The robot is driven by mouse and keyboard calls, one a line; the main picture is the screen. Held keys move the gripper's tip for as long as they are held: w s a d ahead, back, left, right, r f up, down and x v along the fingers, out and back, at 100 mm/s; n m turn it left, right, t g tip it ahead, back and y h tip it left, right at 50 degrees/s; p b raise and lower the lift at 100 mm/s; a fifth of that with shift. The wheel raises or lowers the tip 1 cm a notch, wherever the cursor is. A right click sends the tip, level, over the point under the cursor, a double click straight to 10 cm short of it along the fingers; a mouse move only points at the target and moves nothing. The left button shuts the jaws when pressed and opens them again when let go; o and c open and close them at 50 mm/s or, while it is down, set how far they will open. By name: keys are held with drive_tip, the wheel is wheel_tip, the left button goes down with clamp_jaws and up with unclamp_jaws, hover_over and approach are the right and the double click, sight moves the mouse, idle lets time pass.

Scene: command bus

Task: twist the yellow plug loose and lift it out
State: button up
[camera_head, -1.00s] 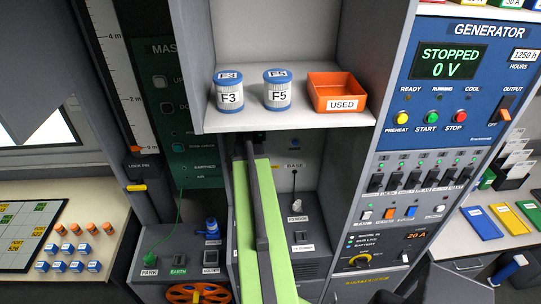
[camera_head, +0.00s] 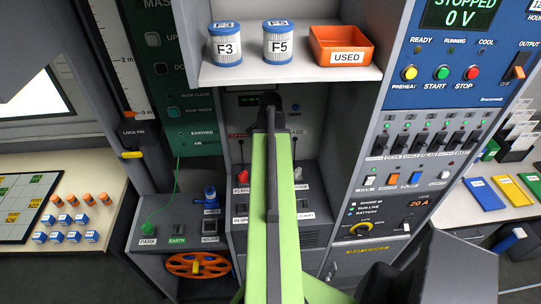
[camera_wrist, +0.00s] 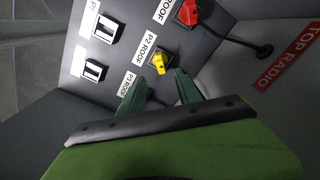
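The yellow plug (camera_wrist: 160,62) sits in a dark socket on the grey panel in the wrist view, beside the P2 ROOF label. My gripper (camera_wrist: 157,82) is open. Its two green fingertips are apart, one to each side and just below the plug in the picture, with the plug in line with the gap. I cannot tell whether they touch the panel. In the head view my green arm hides the yellow plug and my gripper's fingers.
A red plug (camera_wrist: 187,13) with a black cable is close by, above right of the yellow one. Two white-framed sockets (camera_wrist: 106,28) (camera_wrist: 93,70) are to the left. A shelf (camera_head: 290,76) with two filters and an orange USED bin (camera_head: 341,46) overhangs the panel.

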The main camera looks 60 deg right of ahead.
wheel_tip(320, 180, down, 10)
drive_tip(key=b, duration=0.8)
drive_tip(key=shift+r, duration=0.3)
clamp_jaws()
